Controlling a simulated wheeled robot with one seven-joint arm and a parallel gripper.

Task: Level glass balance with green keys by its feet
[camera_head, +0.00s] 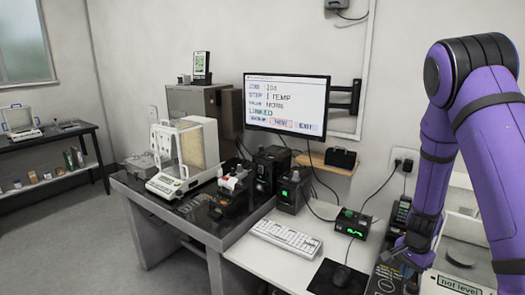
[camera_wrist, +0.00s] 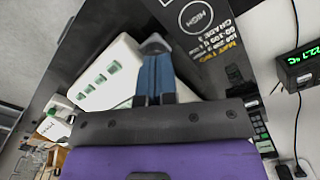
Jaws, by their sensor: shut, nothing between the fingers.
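In the wrist view a white balance body with a row of green keys (camera_wrist: 82,88) lies left of my gripper. My gripper (camera_wrist: 153,45) is shut and empty, its blue fingers together close to the balance's edge; I cannot tell if they touch it. The balance's feet cannot be made out. A white balance (camera_head: 450,287) there, partly behind the arm, bears a "not level" label (camera_head: 458,283).
Another glass balance (camera_head: 170,186) stands on the dark table at left. The monitor (camera_head: 287,104) is behind.

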